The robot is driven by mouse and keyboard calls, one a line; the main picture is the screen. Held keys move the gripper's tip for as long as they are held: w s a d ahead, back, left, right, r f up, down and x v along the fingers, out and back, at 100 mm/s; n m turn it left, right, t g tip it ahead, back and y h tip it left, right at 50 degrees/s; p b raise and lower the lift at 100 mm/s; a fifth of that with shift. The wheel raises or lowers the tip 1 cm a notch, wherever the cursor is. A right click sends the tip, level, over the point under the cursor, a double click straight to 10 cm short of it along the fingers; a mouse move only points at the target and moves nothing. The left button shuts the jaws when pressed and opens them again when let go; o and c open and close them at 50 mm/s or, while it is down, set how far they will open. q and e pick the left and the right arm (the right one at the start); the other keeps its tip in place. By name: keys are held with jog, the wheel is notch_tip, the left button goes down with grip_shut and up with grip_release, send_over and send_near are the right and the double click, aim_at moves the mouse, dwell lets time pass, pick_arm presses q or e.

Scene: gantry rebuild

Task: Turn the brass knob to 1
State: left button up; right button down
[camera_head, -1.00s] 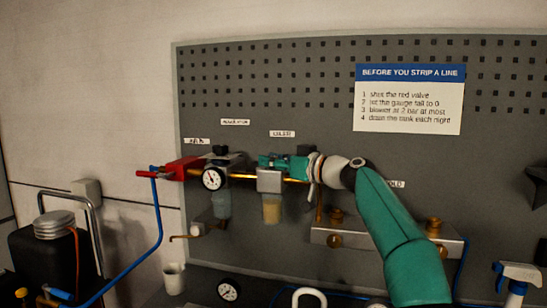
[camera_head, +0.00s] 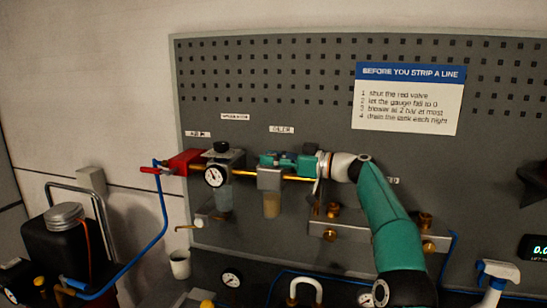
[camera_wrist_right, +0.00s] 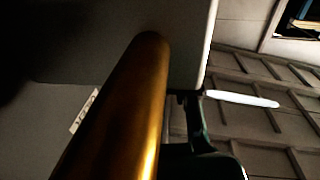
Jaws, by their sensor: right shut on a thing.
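My right gripper (camera_head: 268,160) is at the top of the oiler (camera_head: 271,180), a metal block with an amber bowl under it. It comes in from the right, nearly level, and is shut. The brass knob at its fingertips is hidden by the fingers, so I cannot see its setting. The wrist view shows a brass pipe (camera_wrist_right: 125,105) very close and no clear knob. My left gripper is in neither view.
The regulator with its gauge (camera_head: 214,176) and the red valve (camera_head: 184,161) are left of the oiler. A manifold block (camera_head: 380,236) with several brass fittings is at lower right. A cup (camera_head: 180,264) and blue hose (camera_head: 137,255) are at lower left.

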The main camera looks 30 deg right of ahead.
jog(key=c, duration=0.8)
grip_release()
jog(key=shift+c, duration=0.2)
jog(key=shift+d, duration=0.1)
jog(key=v, duration=1.2)
jog(key=shift+f, duration=0.15)
